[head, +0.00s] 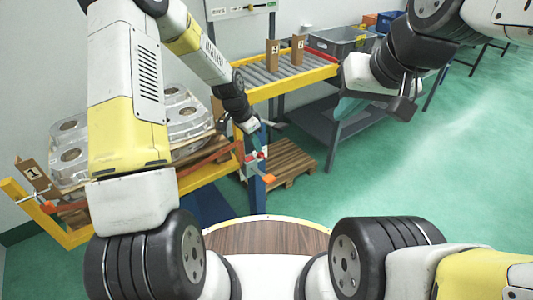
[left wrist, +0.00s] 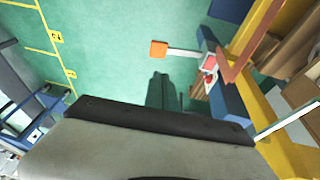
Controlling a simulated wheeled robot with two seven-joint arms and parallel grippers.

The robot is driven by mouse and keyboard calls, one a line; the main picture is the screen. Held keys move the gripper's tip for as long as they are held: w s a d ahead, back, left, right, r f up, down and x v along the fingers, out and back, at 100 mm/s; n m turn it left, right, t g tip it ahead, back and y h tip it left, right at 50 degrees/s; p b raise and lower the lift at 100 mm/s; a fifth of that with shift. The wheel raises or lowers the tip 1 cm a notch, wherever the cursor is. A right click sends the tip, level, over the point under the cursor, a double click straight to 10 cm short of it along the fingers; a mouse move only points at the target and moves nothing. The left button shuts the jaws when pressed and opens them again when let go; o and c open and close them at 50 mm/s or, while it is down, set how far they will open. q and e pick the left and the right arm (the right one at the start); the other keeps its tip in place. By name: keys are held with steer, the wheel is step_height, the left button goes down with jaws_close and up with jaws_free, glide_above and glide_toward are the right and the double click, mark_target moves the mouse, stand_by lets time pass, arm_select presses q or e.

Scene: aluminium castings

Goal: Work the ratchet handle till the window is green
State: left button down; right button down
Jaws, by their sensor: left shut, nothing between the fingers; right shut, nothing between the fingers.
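The ratchet handle (head: 268,178) has an orange grip and sticks out from a blue post beside the yellow frame. In the left wrist view the orange grip (left wrist: 158,48) sits on a pale lever running to the ratchet body. A red patch, seemingly the window (left wrist: 209,62), shows on the body, with no green visible on it. My left gripper (head: 261,153) is shut and empty, just above the handle in the head view. In the left wrist view its fingers (left wrist: 162,92) are below the lever and apart from it. My right gripper (head: 400,108) is shut and empty, away to the right.
Aluminium castings (head: 185,112) lie on the yellow-framed stand at left, with an orange strap (head: 210,158) along its front. A wooden pallet (head: 290,160) lies on the floor behind the post. A roller conveyor (head: 285,72) stands behind. The green floor at right is clear.

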mark_target(269, 177)
arm_select(q)
steer(key=x, duration=0.9)
steer(key=s+x, duration=0.1)
steer(key=x, duration=0.3)
steer(key=shift+a+f, duration=0.15)
steer(key=shift+f, duration=0.4)
